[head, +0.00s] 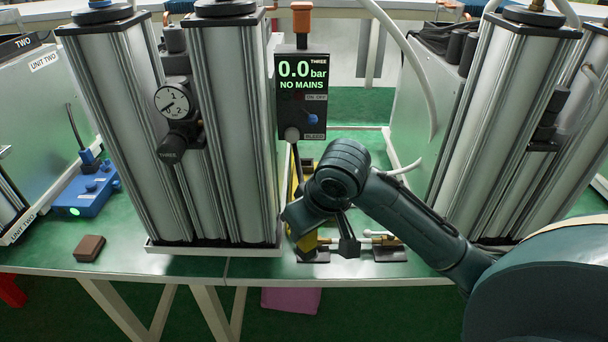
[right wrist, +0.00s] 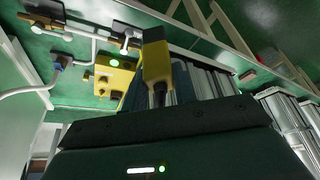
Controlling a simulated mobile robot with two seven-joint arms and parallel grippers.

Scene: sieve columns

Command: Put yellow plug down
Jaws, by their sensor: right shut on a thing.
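The yellow plug (right wrist: 155,58) is a yellow block with a dark end, upright in the right wrist view in front of my right gripper (right wrist: 158,92). The gripper is shut on it. In the head view my right gripper (head: 302,222) is low over the bench's front edge, right of the middle column unit, with yellow (head: 308,242) showing below it. The fingertips are mostly hidden by my own wrist. A yellow box with a green light (right wrist: 113,76) stands beyond the plug in the wrist view. My left gripper is not in view.
Metal columns (head: 230,130) stand close on the left, more (head: 505,130) on the right. A display (head: 302,85) reads 0.0 bar, NO MAINS. Brass-fitted piping (head: 385,240) lies just right of the gripper. A blue box (head: 87,192) and brown block (head: 89,248) are at left.

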